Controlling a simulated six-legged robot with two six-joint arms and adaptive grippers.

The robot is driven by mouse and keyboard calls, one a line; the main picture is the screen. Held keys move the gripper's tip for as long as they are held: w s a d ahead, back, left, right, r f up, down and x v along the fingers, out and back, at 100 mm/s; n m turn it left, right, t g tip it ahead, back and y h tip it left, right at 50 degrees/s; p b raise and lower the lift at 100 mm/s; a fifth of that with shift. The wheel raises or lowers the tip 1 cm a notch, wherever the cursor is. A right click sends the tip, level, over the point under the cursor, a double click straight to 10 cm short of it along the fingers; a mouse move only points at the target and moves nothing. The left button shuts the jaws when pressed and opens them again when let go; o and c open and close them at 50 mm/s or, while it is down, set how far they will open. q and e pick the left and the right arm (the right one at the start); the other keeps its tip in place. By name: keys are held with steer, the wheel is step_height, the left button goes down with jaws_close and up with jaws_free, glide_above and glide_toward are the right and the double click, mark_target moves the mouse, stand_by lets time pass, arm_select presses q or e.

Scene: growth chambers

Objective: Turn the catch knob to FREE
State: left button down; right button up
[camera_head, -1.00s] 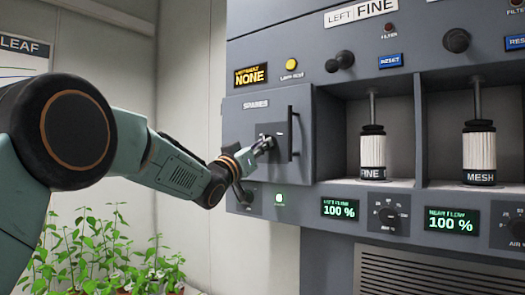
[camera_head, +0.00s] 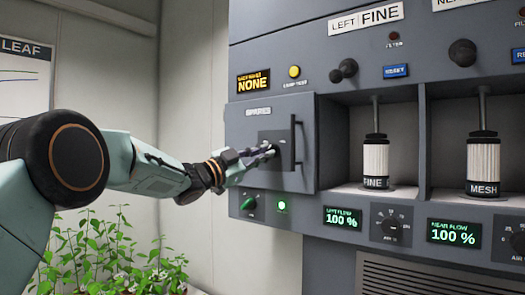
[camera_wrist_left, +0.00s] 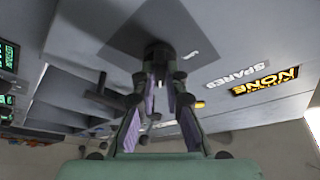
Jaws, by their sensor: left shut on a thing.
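The catch knob (camera_wrist_left: 158,52) is a dark round knob on a dark square plate on the grey SPARES door (camera_head: 262,178). In the head view the plate (camera_head: 285,137) shows, but my gripper covers most of the knob. My left gripper (camera_head: 268,152) reaches it from the left. In the left wrist view its two fingers (camera_wrist_left: 160,92) are closed around the knob. Part of a small label shows on the plate, too unclear to read, so I cannot tell the knob's setting. The door looks flush with the cabinet. My right gripper is not in view.
A vertical black handle (camera_head: 293,143) stands close right of the plate. FINE (camera_head: 376,160) and MESH (camera_head: 483,165) filters stand in open bays. Plants (camera_head: 105,255) grow below my arm.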

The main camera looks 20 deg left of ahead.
arm_select(q)
steer(key=shift+m+g, duration=0.4)
steer(key=shift+m, duration=0.3)
steer(key=c, duration=1.4)
jaws_free()
steer(key=shift+s+r+h, duration=0.1)
steer(key=shift+s+h, duration=0.05)
steer(key=shift+h, duration=0.15)
steer(key=v, duration=1.2)
steer(key=shift+d, duration=0.1)
